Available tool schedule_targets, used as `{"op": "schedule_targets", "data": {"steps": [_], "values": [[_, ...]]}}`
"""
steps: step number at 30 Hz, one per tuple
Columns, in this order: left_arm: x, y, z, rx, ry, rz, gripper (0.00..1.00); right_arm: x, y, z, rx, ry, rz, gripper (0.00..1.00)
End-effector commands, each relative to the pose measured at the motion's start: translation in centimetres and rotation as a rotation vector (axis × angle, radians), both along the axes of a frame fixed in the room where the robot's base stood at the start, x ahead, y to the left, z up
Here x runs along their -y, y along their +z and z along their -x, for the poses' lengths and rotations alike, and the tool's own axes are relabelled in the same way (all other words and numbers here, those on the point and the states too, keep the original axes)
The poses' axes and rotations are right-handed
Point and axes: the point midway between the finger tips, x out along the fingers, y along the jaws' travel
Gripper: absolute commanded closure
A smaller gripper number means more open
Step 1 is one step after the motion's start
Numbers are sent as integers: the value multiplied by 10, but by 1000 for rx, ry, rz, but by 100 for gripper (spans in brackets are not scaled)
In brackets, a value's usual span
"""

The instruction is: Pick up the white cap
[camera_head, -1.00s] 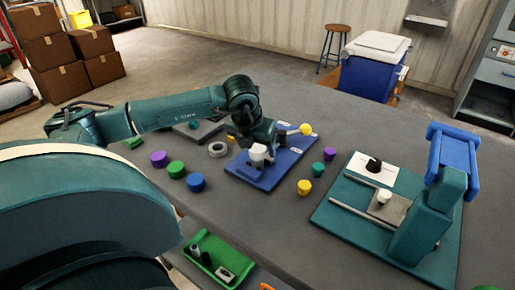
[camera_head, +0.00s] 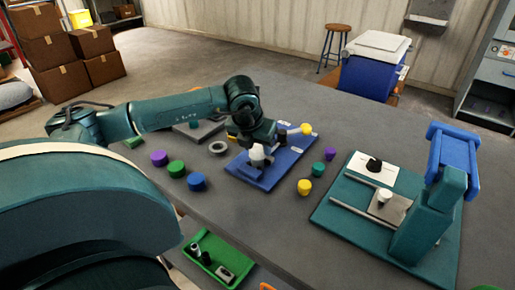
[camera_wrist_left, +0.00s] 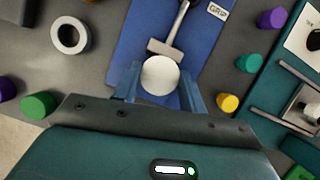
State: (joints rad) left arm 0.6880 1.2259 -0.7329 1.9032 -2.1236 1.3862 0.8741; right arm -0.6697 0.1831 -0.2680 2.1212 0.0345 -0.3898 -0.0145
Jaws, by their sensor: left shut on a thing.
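The white cap (camera_wrist_left: 160,75) is round and sits between the two fingers of my left gripper (camera_wrist_left: 158,92) in the left wrist view. In the head view the white cap (camera_head: 257,157) shows just below my left gripper (camera_head: 258,160), over the blue board (camera_head: 292,160). The left gripper is shut on the cap. The fingers and wrist partly hide the cap in the head view, and I cannot tell whether it still touches what is under it. My right gripper is not in view.
A grey ring (camera_head: 218,148) and purple, green and blue caps (camera_head: 197,182) lie left of the board. Yellow, teal and purple caps (camera_head: 330,153) lie to its right. A teal press fixture (camera_head: 345,215) stands at the right. A green tray (camera_head: 215,270) is below the near table edge.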

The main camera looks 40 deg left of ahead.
Motion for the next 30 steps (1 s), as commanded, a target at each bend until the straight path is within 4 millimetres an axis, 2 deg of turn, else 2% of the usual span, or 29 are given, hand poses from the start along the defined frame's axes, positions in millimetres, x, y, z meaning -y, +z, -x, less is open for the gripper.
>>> {"op": "schedule_targets", "data": {"steps": [5, 12, 18, 30], "values": [[0, 12, -1, 6, 1, -1, 80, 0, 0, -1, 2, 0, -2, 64], [0, 59, -2, 9, 0, 1, 80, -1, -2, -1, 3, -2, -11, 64], [0, 91, -1, 5, 0, 1, 80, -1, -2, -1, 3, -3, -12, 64], [0, 119, 0, 1, -1, -1, 80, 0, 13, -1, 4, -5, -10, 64]]}}
